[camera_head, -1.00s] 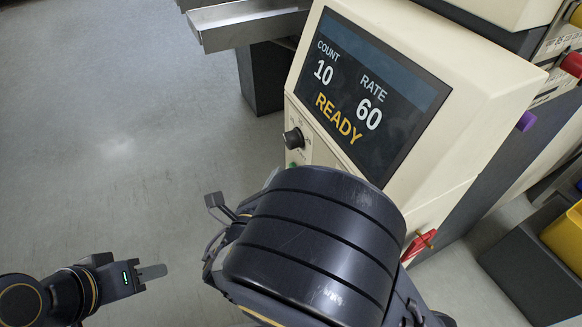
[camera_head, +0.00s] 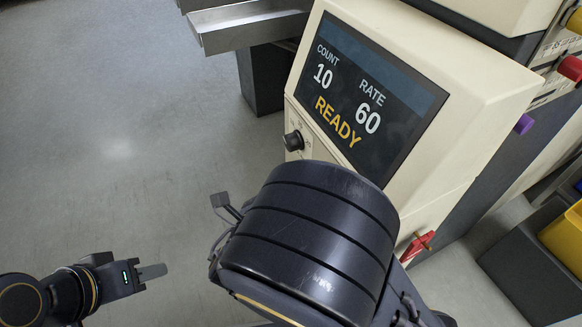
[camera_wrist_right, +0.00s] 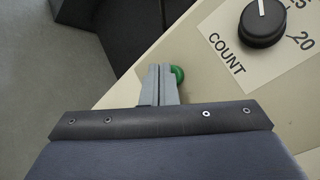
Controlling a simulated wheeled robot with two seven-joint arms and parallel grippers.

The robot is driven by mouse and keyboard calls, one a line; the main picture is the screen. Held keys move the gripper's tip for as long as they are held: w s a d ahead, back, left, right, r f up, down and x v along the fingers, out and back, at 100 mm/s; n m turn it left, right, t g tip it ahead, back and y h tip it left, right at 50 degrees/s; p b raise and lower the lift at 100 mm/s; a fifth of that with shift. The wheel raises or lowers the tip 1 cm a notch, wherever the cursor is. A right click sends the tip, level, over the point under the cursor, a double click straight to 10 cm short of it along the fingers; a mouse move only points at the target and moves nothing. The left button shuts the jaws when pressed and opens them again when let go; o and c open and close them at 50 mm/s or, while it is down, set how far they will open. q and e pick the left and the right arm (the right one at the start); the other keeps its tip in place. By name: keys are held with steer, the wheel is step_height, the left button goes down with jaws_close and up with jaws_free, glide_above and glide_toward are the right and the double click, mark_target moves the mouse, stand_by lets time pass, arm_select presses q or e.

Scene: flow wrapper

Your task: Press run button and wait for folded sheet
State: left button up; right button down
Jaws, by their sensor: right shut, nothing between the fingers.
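The machine's panel screen (camera_head: 365,95) reads COUNT 10, RATE 60 and READY in the head view. A green button (camera_wrist_right: 178,73) shows in the right wrist view, partly hidden behind the fingertips of my right gripper (camera_wrist_right: 158,84). That gripper is shut and empty, its tips at or very near the button; I cannot tell whether they touch. In the head view my right arm hides the button and the right gripper. My left gripper (camera_head: 152,272) is at the lower left, away from the machine; its finger gap cannot be made out. No folded sheet is visible.
A black COUNT knob (camera_wrist_right: 262,23) sits beside the green button, and the knob (camera_head: 294,140) also shows below the screen. A metal tray (camera_head: 250,22) juts out at the top. A red-handled part (camera_head: 417,246) and a yellow bin (camera_head: 565,238) are at right. The left floor is clear.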

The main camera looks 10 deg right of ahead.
steer(key=shift+w+d, duration=0.1)
steer(key=shift+d, duration=0.3)
stand_by(0.6)
steer(key=shift+a, duration=0.1)
stand_by(0.3)
steer(key=shift+s+a+p, duration=0.25)
steer(key=shift+a+p, duration=0.4)
steer(key=shift+a, duration=0.05)
steer(key=a, duration=0.1)
steer(key=s+a+p, duration=0.1)
steer(key=a, duration=0.1)
steer(key=a+p, duration=0.1)
steer(key=shift+s+a, duration=0.3)
steer(key=shift+a, duration=0.1)
